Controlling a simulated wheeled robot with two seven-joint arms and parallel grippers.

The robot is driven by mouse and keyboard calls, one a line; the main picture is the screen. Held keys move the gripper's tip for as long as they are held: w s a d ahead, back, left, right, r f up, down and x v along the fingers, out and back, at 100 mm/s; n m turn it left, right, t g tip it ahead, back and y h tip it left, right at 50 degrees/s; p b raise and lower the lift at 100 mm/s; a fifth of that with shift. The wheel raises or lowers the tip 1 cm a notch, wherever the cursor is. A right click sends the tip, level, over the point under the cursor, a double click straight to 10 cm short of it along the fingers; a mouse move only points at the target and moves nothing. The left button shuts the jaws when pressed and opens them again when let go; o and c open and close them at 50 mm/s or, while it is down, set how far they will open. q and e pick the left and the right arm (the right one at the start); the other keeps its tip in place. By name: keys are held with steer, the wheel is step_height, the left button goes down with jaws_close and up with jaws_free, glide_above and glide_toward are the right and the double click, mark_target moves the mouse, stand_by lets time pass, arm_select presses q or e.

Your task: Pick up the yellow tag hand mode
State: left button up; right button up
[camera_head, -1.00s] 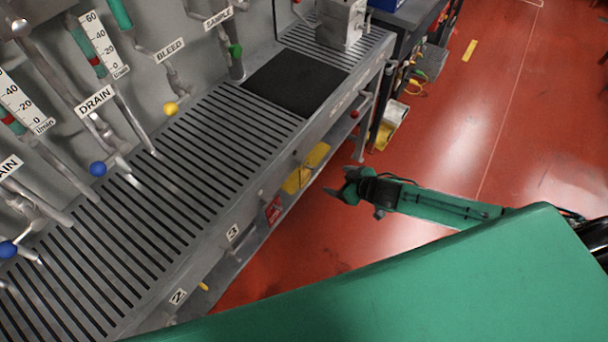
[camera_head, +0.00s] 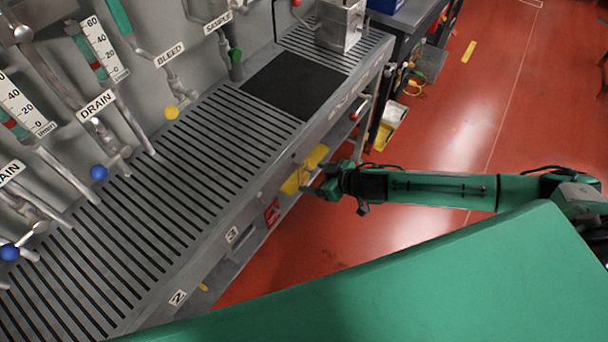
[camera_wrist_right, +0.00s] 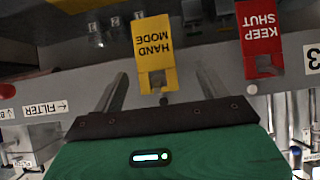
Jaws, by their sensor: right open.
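The yellow tag (camera_wrist_right: 153,50), lettered HAND MODE, shows upside down in the right wrist view. It hangs at the front edge of the grey bench, with a notched end towards my gripper. In the head view the yellow tag (camera_head: 292,184) is a small patch just left of my right gripper (camera_head: 314,190). My right gripper (camera_wrist_right: 163,76) is open, and its two fingers appear on either side of the tag's notched end in the wrist view. I cannot tell how far apart in depth they are, or whether they touch. My left gripper is out of view.
A red KEEP SHUT tag (camera_wrist_right: 261,40) hangs close beside the yellow one; it also shows in the head view (camera_head: 272,211). Another yellow thing (camera_head: 316,157) lies just beyond. The bench front edge (camera_head: 250,205) runs alongside. Red floor (camera_head: 440,130) is clear beyond my arm.

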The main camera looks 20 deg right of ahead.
mark_target(305, 174)
steer(key=shift+p+x, duration=0.55)
steer(key=shift+x, duration=2.3)
steer(key=shift+w+d, duration=0.2)
steer(key=shift+d, duration=0.05)
steer(key=c, duration=1)
steer(key=shift+c, duration=0.2)
